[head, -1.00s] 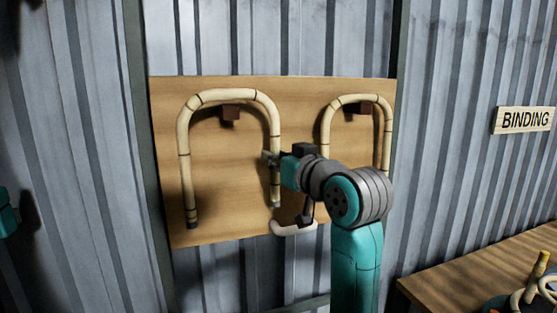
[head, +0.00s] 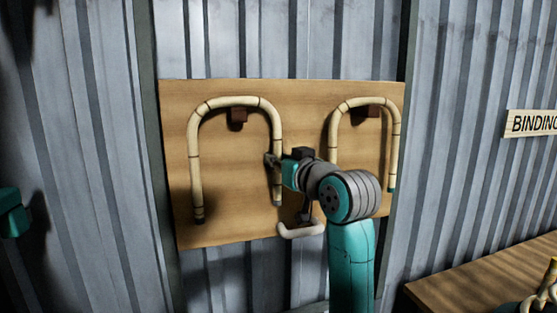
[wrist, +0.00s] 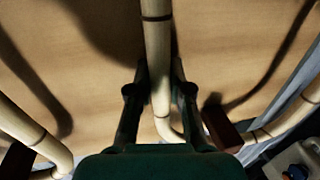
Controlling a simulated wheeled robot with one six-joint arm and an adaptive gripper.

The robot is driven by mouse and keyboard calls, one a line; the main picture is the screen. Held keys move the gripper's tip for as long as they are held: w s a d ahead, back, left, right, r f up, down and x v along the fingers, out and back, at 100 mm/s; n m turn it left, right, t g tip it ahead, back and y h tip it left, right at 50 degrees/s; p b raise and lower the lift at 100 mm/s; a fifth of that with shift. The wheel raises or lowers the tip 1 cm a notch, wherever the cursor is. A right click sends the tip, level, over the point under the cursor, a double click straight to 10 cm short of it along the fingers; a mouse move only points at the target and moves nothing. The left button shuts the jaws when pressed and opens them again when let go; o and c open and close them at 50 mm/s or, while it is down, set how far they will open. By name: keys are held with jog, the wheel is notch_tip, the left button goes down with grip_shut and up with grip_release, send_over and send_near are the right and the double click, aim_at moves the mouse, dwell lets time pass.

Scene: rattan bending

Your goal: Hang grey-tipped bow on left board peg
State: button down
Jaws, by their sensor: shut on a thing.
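The bow with dark grey tips (head: 196,165) is a pale rattan U, arch up, in front of the left half of the wooden board. The left board peg (head: 237,115), a dark brown block, shows just under its arch; I cannot tell whether they touch. My gripper (head: 272,160) is shut on the bow's right leg. In the wrist view, my gripper's fingers (wrist: 160,95) flank that leg of the bow (wrist: 158,45), and the left board peg (wrist: 222,130) shows to the right of it.
A second bow with a teal tip (head: 394,150) hangs at the right board peg (head: 370,112). A wooden table (head: 470,280) stands at lower right, under a BINDING sign (head: 530,123).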

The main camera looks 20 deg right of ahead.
jog(key=shift+w+f, duration=0.1)
jog(key=shift+f, duration=0.1)
jog(key=c, duration=1)
grip_release()
jog(key=v, duration=1.2)
